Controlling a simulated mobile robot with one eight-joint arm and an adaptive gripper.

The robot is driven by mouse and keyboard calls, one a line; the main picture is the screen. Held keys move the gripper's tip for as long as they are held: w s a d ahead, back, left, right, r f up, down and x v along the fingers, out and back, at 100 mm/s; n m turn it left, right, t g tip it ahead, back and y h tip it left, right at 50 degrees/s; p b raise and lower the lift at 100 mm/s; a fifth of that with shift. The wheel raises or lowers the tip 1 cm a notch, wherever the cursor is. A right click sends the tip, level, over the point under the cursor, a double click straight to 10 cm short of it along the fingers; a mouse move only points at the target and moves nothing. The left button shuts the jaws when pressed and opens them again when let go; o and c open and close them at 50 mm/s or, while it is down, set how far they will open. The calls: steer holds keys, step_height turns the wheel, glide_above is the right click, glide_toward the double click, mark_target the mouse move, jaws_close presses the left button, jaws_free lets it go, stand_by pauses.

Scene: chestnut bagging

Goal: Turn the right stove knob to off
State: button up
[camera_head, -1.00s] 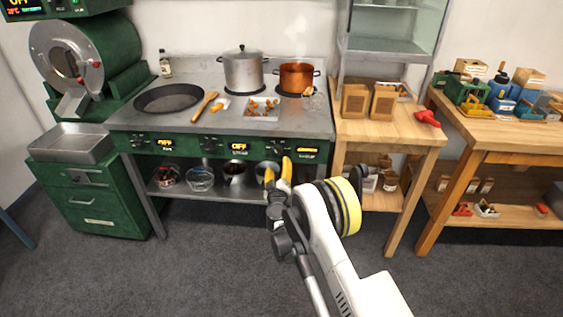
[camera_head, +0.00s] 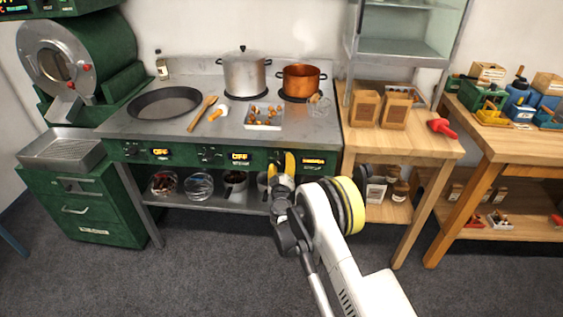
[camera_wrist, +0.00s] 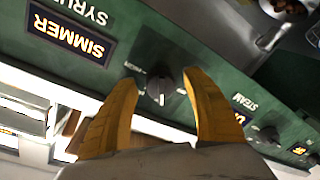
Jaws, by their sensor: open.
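The stove (camera_head: 215,125) has a green front panel with several knobs and lit displays. The right display (camera_head: 313,161) is lit; in the wrist view it reads SIMMER (camera_wrist: 70,37), above the word SYRUP. The right knob (camera_wrist: 164,84) is dark grey and sits between that display and the STEAM label. My gripper (camera_head: 283,160) is at the panel in front of this knob and hides most of it in the head view. In the wrist view its two yellow fingers (camera_wrist: 160,97) are apart, one on each side of the knob. I cannot tell if they touch it.
On the stovetop are a black pan (camera_head: 164,102), a silver pot (camera_head: 244,74), a copper pot (camera_head: 301,81) and a tray (camera_head: 262,117) of chestnuts. A wooden table (camera_head: 405,143) adjoins the stove at right. Jars and bowls (camera_head: 199,185) stand on the shelf below the panel.

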steer(key=c, duration=1.2)
steer(key=n, duration=0.6)
steer(key=shift+r+g, duration=0.15)
steer(key=shift+g, duration=0.15)
steer(key=n, duration=0.5)
steer(key=shift+r+h, duration=0.1)
steer(key=shift+h, duration=0.3)
steer(key=shift+n, duration=0.3)
steer(key=o, duration=1.2)
steer(key=shift+d, duration=0.1)
steer(key=s, duration=0.7)
steer(key=shift+s+r, duration=0.25)
steer(key=shift+r, duration=0.05)
